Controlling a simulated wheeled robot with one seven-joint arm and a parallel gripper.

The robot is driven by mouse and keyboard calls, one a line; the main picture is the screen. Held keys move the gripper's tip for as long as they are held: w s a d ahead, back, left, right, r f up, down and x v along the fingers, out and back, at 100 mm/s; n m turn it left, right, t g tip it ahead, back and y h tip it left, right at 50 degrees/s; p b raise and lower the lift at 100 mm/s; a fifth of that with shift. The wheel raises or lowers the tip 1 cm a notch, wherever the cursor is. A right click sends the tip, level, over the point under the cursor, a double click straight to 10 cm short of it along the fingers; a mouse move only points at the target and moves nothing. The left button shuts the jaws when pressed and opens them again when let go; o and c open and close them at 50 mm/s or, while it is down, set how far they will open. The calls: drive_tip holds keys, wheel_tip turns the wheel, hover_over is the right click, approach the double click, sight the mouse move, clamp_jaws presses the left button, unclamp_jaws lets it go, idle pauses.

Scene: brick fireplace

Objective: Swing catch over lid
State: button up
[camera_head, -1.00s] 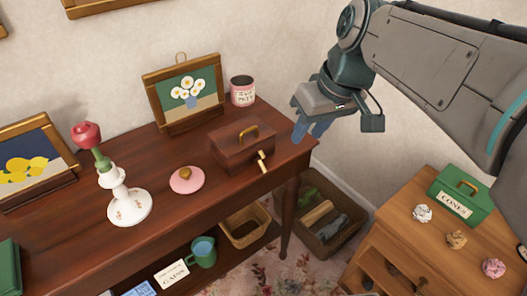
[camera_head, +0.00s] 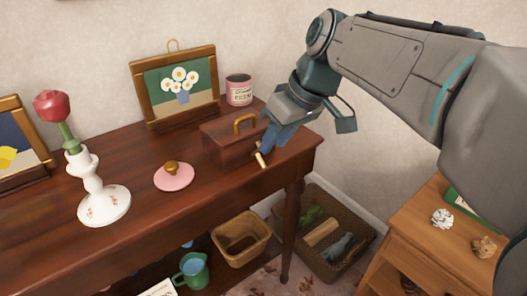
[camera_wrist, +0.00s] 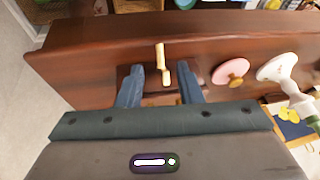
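The dark wooden box (camera_head: 220,145) with a brass lid handle (camera_head: 246,122) sits near the table's right end, its lid looking closed. A pale brass catch (camera_head: 260,160) is on its front side; in the wrist view the catch (camera_wrist: 161,58) sticks out toward the table edge, not folded over the lid. My gripper (camera_head: 270,145) is at the box's right end, beside the catch. In the wrist view my open gripper (camera_wrist: 161,70) has one blue finger on each side of the catch, with a gap visible around it. The box's right part is hidden behind the fingers.
A framed flower picture (camera_head: 178,85) and a pink tin (camera_head: 239,90) stand behind the box. A pink lid (camera_head: 174,177) and a white candlestick (camera_head: 101,205) are to the left. Baskets (camera_head: 240,239) sit below. The table's front (camera_head: 215,198) is clear.

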sight(263, 162)
drive_tip(key=b+x, duration=0.1)
drive_tip(key=x, duration=0.5)
drive_tip(key=shift+b, duration=0.3)
clamp_jaws()
